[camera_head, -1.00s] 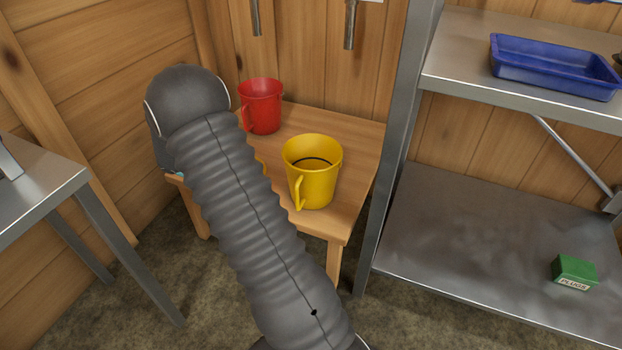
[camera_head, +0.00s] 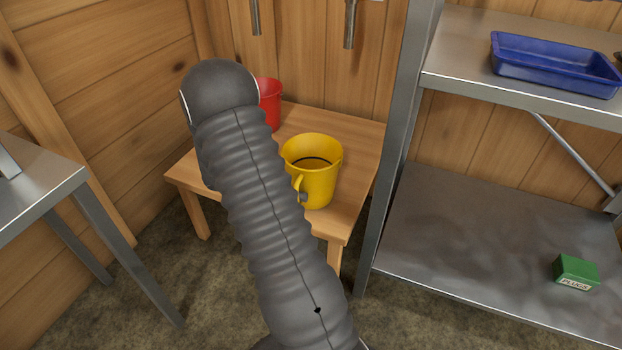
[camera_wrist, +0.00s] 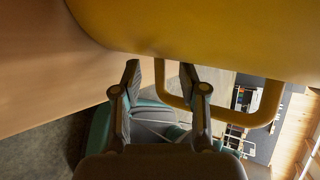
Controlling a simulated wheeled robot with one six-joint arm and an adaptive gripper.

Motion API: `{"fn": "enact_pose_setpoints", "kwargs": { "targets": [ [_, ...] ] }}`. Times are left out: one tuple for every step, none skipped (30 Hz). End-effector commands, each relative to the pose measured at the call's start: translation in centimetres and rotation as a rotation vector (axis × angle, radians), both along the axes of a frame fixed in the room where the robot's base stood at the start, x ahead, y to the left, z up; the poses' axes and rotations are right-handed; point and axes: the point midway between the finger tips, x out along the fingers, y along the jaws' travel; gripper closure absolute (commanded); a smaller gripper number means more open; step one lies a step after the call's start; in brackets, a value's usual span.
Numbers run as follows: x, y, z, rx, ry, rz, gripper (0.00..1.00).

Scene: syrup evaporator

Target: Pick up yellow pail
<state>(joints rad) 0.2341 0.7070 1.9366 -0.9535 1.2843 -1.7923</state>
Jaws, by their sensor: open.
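The yellow pail (camera_head: 318,175) stands upright on a small wooden table, with its handle on the near left side. In the wrist view the yellow pail (camera_wrist: 215,35) fills the top, and its handle loop (camera_wrist: 225,115) hangs across the middle right. My gripper (camera_wrist: 160,70) is open. One bar of the handle shows between its two fingers, and no grip on it is visible. In the head view my arm hides most of the gripper; only a small dark tip shows beside the handle.
A red pail (camera_head: 269,106) stands behind on the same wooden table (camera_head: 355,150), partly hidden by my arm. A metal shelf at the right holds a blue tray (camera_head: 553,66) and a green box (camera_head: 575,271). A metal table (camera_head: 40,190) stands at the left.

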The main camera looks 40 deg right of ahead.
Motion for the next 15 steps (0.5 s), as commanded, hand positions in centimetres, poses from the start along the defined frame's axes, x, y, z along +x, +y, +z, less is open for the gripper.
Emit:
{"fn": "enact_pose_setpoints", "kwargs": {
  "targets": [
    [-0.18, -0.18, -0.18, 0.000, 0.000, 0.000, 0.58],
    [-0.20, -0.23, -0.21, 0.000, 0.000, 0.000, 0.58],
    [-0.21, -0.25, -0.22, 0.000, -0.001, 0.001, 0.58],
    [-0.19, -0.24, -0.21, 0.000, -0.001, 0.001, 0.58],
    [-0.19, -0.23, -0.20, 0.000, -0.001, 0.001, 0.58],
    [-0.18, -0.23, -0.20, 0.000, -0.001, 0.001, 0.58],
    [-0.18, -0.23, -0.20, 0.000, -0.001, 0.001, 0.58],
    [-0.18, -0.23, -0.20, 0.000, -0.001, 0.001, 0.63],
    [-0.17, -0.23, -0.19, 0.000, -0.001, 0.001, 0.73],
    [-0.17, -0.23, -0.19, 0.000, 0.000, 0.001, 0.80],
    [-0.17, -0.23, -0.19, 0.000, 0.000, 0.001, 0.88],
    [-0.17, -0.23, -0.19, 0.000, 0.000, 0.001, 0.98],
    [-0.17, -0.23, -0.19, 0.000, 0.000, 0.001, 1.00],
    [-0.17, -0.23, -0.19, 0.000, 0.000, 0.001, 1.00],
    [-0.17, -0.23, -0.19, 0.000, 0.000, 0.001, 1.00]
  ]
}}
